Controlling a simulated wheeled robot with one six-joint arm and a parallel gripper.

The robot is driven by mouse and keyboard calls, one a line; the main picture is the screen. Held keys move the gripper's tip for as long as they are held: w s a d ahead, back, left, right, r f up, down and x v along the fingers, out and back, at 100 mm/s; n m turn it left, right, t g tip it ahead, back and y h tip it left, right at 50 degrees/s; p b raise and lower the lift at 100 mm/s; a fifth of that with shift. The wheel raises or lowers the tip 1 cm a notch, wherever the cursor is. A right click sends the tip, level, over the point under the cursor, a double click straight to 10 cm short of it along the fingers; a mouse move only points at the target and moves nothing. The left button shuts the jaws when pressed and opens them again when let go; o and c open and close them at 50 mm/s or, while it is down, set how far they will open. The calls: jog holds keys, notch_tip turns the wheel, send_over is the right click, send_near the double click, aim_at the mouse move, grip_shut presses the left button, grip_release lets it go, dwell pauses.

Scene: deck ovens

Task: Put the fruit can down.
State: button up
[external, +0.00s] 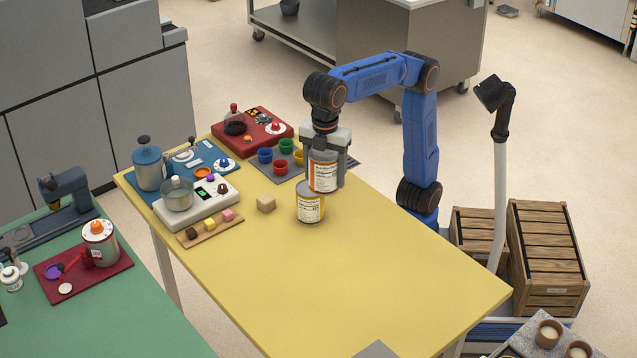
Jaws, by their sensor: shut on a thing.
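My gripper (326,168) points straight down over the far part of the yellow table (350,285). It is shut on an upright can with a white and orange label, the fruit can (323,177). A second can (311,208), with a white and yellow label, stands upright on the table just below it. In this view the held can's bottom overlaps the lower can's top. I cannot tell whether the two touch. The print on both labels is too small to read.
A beige cube (266,204) lies left of the lower can. A grey mat with colored cups (281,167), a red board (251,133), a white scale with a pot (197,208) and a blue board (150,196) crowd the far left. The near table half is mostly clear.

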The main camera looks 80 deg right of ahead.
jog(key=shift+s+a+f, duration=0.1)
jog(key=shift+s+f, duration=0.05)
jog(key=shift+f, duration=0.15)
notch_tip(320, 180, down, 17)
jog(key=shift+f, duration=0.2)
dwell(0.4)
jog(key=shift+f, duration=0.1)
jog(key=o, duration=1.6)
notch_tip(320, 180, up, 12)
jog(key=shift+f, duration=0.15)
jog(key=shift+r, duration=0.25)
jog(key=c, duration=0.4)
